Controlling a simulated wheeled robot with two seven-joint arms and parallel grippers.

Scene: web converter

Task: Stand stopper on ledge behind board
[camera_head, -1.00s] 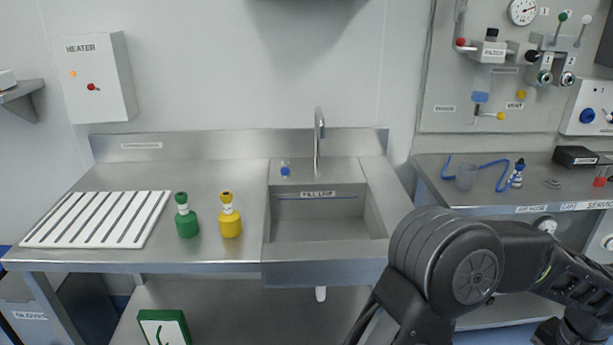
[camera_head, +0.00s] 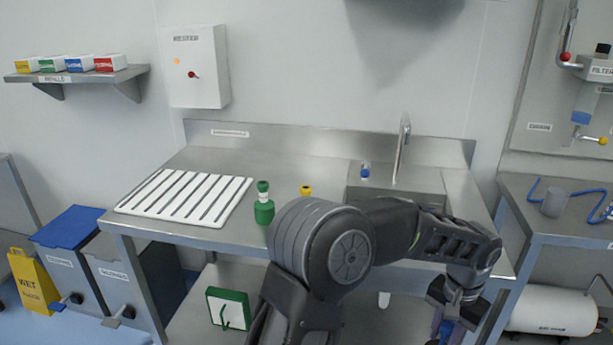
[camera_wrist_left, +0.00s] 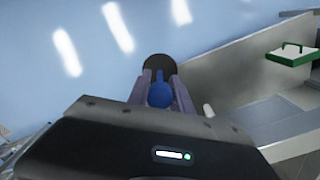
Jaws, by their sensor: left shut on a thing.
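In the head view a dark arm reaches to the right, and I take it as my left one. Its gripper (camera_head: 462,296) is low in front of the bench. In the left wrist view the fingers (camera_wrist_left: 160,82) are closed on a blue round-topped thing (camera_wrist_left: 159,95), with a dark round shape beyond. I cannot tell whether this is the stopper. A white slatted board (camera_head: 187,194) lies on the steel worktop, with a bare strip behind it and a raised back edge (camera_head: 300,143). My right gripper is not in view.
A green bottle (camera_head: 264,212) stands right of the board. A yellow-topped one (camera_head: 306,190) is partly hidden by my arm. Bins (camera_head: 75,250) stand at left.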

